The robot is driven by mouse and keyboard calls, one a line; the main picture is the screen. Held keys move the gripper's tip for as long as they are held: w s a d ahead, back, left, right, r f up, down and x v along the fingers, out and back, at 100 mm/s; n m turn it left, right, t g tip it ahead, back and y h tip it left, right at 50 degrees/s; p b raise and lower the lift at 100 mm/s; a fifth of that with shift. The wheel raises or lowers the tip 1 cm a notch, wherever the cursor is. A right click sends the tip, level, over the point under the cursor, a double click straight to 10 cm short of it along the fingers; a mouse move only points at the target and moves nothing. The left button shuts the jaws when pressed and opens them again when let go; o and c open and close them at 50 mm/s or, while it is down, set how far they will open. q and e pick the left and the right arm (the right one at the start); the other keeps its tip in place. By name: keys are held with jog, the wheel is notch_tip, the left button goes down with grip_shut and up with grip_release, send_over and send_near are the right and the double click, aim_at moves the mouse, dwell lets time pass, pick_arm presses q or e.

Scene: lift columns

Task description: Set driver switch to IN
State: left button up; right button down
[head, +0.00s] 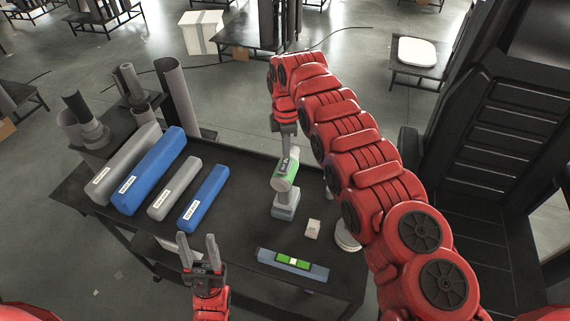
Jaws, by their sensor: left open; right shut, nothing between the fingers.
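The driver (287,186) stands upright on the dark table, with a green and white body and a grey-blue base. Its switch is too small to make out. My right gripper (287,160) is shut and points down at the top of the driver; whether it touches cannot be told. My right arm crosses in front of the area to the right of the driver. My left gripper (198,252) is open and empty at the table's front edge, left of and nearer than the driver.
Grey and blue labelled columns (203,199) lie on the table's left. A blue level (293,264) with a green middle lies at the front. A small pale box (313,229) and a round grey item (346,238) sit right of the driver. Upright tubes (176,95) stand behind.

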aim_at(286, 160)
jog(key=shift+f+b, duration=0.7)
jog(key=shift+f, duration=0.4)
dwell(0.6)
jog(key=shift+s+r, duration=0.1)
jog(key=shift+r, duration=0.05)
jog(key=shift+w+r, duration=0.2)
jog(key=shift+r, duration=0.65)
notch_tip(286, 160, up, 3)
jog(key=shift+s+f+p, duration=0.15)
jog(key=shift+f+p, duration=0.05)
jog(key=shift+p, duration=0.1)
jog(key=shift+r+p, duration=0.7)
jog(key=shift+r, duration=0.6)
jog(key=shift+f, duration=0.15)
